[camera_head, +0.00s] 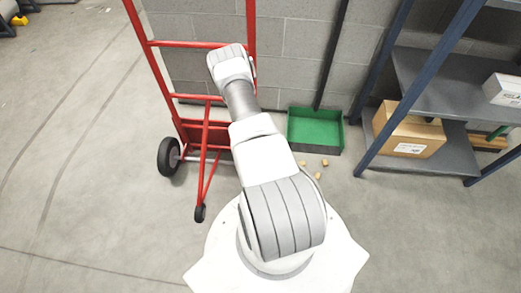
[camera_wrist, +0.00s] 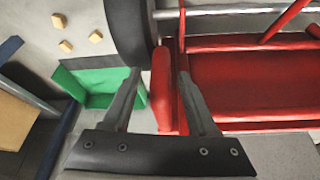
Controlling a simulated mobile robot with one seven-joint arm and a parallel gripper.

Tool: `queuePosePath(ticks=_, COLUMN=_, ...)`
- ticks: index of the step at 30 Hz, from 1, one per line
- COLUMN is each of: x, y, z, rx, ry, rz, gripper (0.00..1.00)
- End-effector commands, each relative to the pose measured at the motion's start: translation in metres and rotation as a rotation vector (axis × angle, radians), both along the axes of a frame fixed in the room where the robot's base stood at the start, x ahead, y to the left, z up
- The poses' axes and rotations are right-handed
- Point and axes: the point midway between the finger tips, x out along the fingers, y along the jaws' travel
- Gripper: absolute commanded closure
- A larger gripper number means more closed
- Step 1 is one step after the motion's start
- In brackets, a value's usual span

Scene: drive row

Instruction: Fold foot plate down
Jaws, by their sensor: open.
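A red hand truck (camera_head: 151,68) stands upright by the grey wall. Its red foot plate (camera_head: 204,134) shows low between the uprights, partly hidden by the frame and my arm; it looks folded up. In the wrist view the broad red panel (camera_wrist: 250,82), seemingly this plate, fills the right side. My gripper (camera_wrist: 158,75) is open, its fingers apart at the panel's left edge. A narrow rounded red part (camera_wrist: 162,85) lies between the fingers in the picture; I cannot tell whether they touch it. In the head view my gripper is hidden behind my arm.
A black wheel (camera_wrist: 128,28) is close beside the left finger. A blue-framed shelf (camera_head: 440,75) holding a cardboard box (camera_head: 408,133) is at right.

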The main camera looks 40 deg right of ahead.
Motion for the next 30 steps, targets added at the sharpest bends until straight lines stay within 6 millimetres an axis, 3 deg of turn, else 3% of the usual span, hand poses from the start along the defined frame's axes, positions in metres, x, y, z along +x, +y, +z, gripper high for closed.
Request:
queuePosePath(ticks=10, x=0.0005, y=-0.0014, z=-0.0031, rx=0.000, ry=0.000, rz=0.000, gripper=0.42)
queuePosePath(ticks=20, x=0.0005, y=-0.0013, z=-0.0029, rx=0.000, ry=0.000, rz=0.000, gripper=1.00)
queuePosePath(ticks=30, x=0.0002, y=-0.0015, z=-0.0029, rx=0.000, ry=0.000, rz=-0.001, gripper=1.00)
